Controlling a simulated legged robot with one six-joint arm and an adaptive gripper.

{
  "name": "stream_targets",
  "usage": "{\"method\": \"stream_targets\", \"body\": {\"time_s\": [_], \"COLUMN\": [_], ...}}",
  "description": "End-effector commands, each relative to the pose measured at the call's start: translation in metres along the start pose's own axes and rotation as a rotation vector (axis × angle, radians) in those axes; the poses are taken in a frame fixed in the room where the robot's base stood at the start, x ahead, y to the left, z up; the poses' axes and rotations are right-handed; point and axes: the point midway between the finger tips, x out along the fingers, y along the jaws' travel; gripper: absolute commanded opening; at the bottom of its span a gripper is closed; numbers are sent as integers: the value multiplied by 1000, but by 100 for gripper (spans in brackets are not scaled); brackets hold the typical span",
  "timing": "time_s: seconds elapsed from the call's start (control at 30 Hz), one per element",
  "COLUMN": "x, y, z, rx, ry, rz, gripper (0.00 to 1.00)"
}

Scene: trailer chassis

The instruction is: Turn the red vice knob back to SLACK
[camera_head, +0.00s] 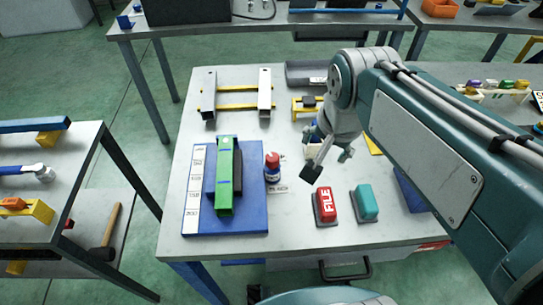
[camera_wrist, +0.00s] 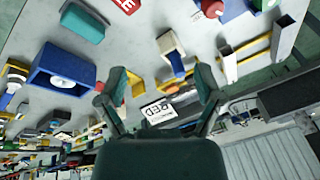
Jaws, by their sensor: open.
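In the wrist view a red round part (camera_wrist: 213,9) shows at the top edge, partly cut off. My gripper (camera_head: 328,166) is open and empty above the table, to the right of the red-and-blue piece and apart from it. In the wrist view its two fingers (camera_wrist: 161,82) are spread wide with nothing held between them.
The blue board (camera_head: 253,222) carries a green bar (camera_head: 225,175) and a white scale strip. A red FILE block (camera_head: 325,205) and a teal block (camera_head: 366,203) stand in front of my gripper. A yellow-and-grey frame (camera_head: 235,97) stands behind. The table's front strip is clear.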

Motion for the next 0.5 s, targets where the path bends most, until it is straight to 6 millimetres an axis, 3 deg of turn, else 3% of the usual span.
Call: {"method": "stream_targets", "body": {"time_s": [0.5], "x": [53], "y": [-93], "z": [-27], "rx": [695], "ry": [-142], "rz": [213], "gripper": [85]}}
